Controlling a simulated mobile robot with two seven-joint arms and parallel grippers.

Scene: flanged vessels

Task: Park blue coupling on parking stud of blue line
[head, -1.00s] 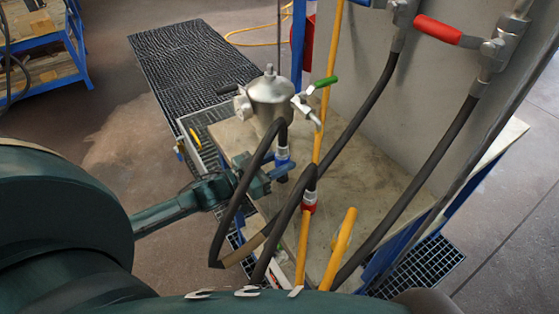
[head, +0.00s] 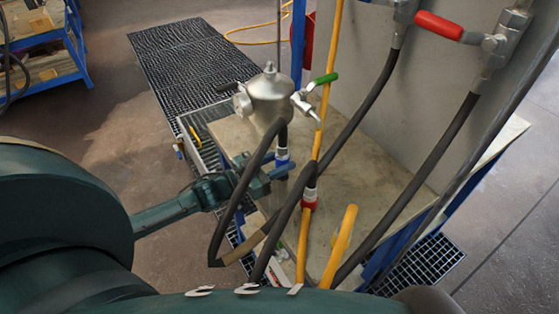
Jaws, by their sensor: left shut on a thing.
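The blue coupling (head: 283,160), a pale metal end with a blue collar on a black hose (head: 232,200), is just below the metal vessel (head: 268,100), over the bench. My left gripper (head: 268,178) reaches in from the left and is shut on the coupling; the hose partly covers the jaws. The hose loops down in front of the gripper. I cannot make out a parking stud for the blue line. My right gripper is not in view.
A red-collared coupling (head: 309,199) on another black hose is close to the right, by yellow pipes (head: 340,245). A grey panel (head: 450,110) stands right. The bench top (head: 385,165) has bare room behind the hoses.

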